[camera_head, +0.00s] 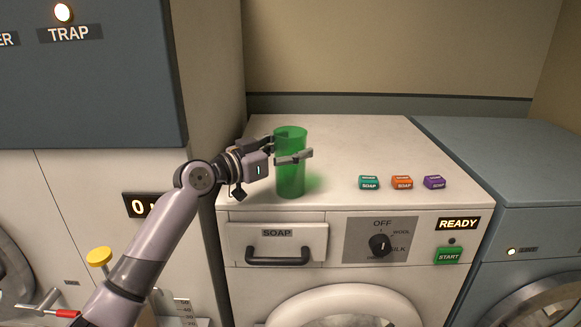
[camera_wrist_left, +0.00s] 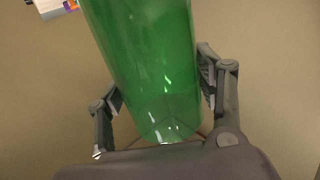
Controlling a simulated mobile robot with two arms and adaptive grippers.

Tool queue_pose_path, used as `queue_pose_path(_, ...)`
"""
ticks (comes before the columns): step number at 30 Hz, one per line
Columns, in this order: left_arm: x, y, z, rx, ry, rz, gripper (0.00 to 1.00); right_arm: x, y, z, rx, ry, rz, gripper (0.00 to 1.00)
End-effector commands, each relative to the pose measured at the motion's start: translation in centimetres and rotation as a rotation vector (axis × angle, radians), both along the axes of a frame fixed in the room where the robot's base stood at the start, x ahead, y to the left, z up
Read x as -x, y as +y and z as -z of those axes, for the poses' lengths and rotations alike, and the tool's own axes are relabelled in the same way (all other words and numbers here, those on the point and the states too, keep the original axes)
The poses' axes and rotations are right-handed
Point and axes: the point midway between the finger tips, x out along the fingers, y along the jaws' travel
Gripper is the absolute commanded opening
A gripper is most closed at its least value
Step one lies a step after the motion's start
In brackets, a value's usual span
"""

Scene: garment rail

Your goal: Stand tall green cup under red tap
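The tall green cup (camera_head: 291,180), see-through, is upright over the front left of the white washing machine's top. I cannot tell whether its base touches the top. My left gripper (camera_head: 290,150) has one finger in front of the cup and one behind it, and appears shut on it. In the left wrist view the cup (camera_wrist_left: 150,60) fills the space between the fingers of the gripper (camera_wrist_left: 160,95). My right gripper is not in view.
Teal (camera_head: 369,182), orange (camera_head: 402,182) and purple (camera_head: 434,182) soap boxes stand right of the cup. A yellow knob (camera_head: 98,257) is at the left, above the red handle. A tall cabinet side (camera_head: 208,80) rises left of the machine. The machine top behind the boxes is clear.

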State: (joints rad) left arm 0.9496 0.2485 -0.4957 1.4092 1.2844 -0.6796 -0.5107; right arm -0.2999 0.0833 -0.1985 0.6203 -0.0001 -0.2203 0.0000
Motion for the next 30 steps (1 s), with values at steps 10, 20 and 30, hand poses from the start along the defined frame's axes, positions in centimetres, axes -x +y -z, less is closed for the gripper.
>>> queue_pose_path(10,0.0,0.0,0.0,0.000,0.000,0.000,0.37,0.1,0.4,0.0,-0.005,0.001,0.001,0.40)
queue_pose_path(20,0.0,0.0,-0.1,0.001,-0.001,0.000,0.25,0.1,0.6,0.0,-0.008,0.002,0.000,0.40)
queue_pose_path(30,0.0,0.0,-3.3,0.001,-0.006,0.000,0.25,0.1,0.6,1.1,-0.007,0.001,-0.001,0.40)
